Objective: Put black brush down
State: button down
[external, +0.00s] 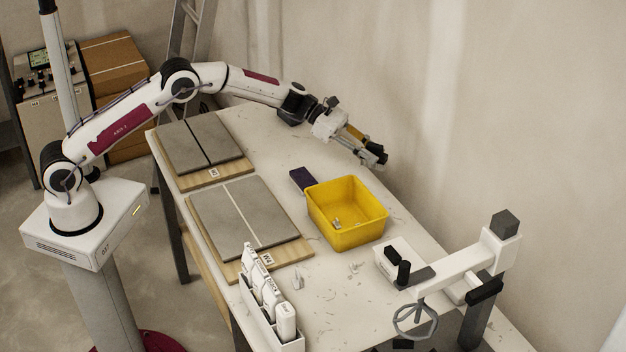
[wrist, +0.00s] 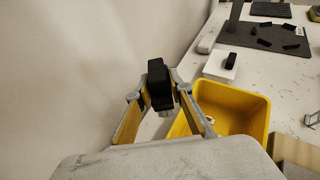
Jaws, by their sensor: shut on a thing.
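My gripper (wrist: 160,95) is shut on the black brush (wrist: 158,82), a small dark block held upright between the fingertips in the wrist view. In the external view my gripper (external: 368,151) is raised near the back wall, above and behind the yellow bin; the brush is hard to tell from the dark fingertips there. The brush appears clear of the table.
The yellow bin (external: 347,228) holds small pale bits. A dark block (external: 301,180) lies left of it. A white tray (external: 392,248) with black pieces stands to its right, near a white press (external: 462,262). Tiled boards (external: 248,213) lie left; a white holder (external: 269,306) stands in front.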

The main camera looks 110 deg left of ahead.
jog(key=s+a+n+g+y, duration=0.2)
jog(key=s+a+n+y, duration=0.75)
jog(key=s+a, duration=1.6)
jog(key=s+a+f+n+g+y, duration=0.1)
jog(key=s+a+f+y, duration=0.1)
jog(key=s+a+f, duration=0.1)
notch_tip(320, 180, down, 3)
jog(key=shift+s+a+r+g, duration=0.1)
jog(key=shift+s+a+g, duration=0.25)
jog(key=shift+s, duration=0.2)
jog(key=shift+n+y, duration=0.25)
jog(key=shift+f, duration=3.1)
jog(key=shift+f, duration=1.9)
jog(key=shift+f, duration=0.15)
